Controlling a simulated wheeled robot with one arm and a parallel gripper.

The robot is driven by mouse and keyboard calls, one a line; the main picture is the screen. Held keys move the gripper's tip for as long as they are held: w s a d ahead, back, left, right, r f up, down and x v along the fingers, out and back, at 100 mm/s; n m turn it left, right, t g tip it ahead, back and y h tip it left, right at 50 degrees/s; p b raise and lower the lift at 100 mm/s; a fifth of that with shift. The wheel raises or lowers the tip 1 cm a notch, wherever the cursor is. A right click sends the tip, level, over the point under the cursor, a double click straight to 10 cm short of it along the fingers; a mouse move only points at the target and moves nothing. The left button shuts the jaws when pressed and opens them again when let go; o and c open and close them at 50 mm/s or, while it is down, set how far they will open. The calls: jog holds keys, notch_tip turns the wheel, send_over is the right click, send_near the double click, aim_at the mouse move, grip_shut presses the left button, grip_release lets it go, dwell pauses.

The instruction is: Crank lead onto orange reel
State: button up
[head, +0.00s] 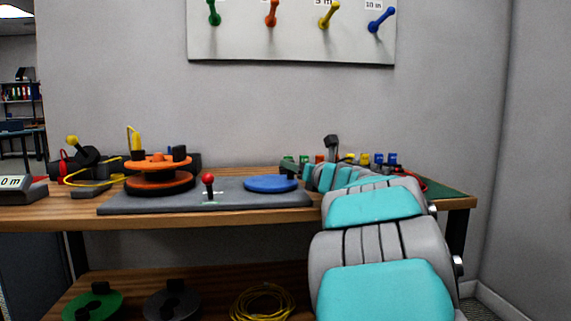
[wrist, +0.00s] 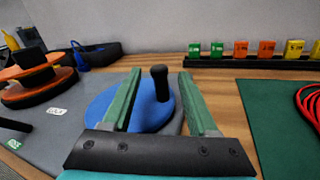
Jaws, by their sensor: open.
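The orange reel (head: 159,165) lies flat at the left end of a grey winder base (head: 235,200); it also shows at the left of the wrist view (wrist: 38,72). A blue crank disc (head: 270,184) sits at the base's right end. In the wrist view, the blue disc (wrist: 100,106) carries an upright black crank knob (wrist: 159,84). My gripper (wrist: 160,76) is open, its two green fingers on either side of the knob in the picture, with gaps showing. A yellow lead (head: 75,180) loops beside the reel on the left; I cannot tell whether it is fixed to the reel.
A red-knobbed lever (head: 208,185) stands between reel and disc. A red cable (wrist: 308,108) lies on a green mat (wrist: 270,125) at the right. A black rack (wrist: 235,62) of coloured tags stands behind. The lower shelf holds a green reel (head: 93,303) and a yellow coil (head: 262,302).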

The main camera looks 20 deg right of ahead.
aim_at(286, 177)
jog(key=shift+w+a, duration=0.15)
jog(key=shift+w, duration=2.95)
jog(key=shift+c, duration=0.3)
grip_shut()
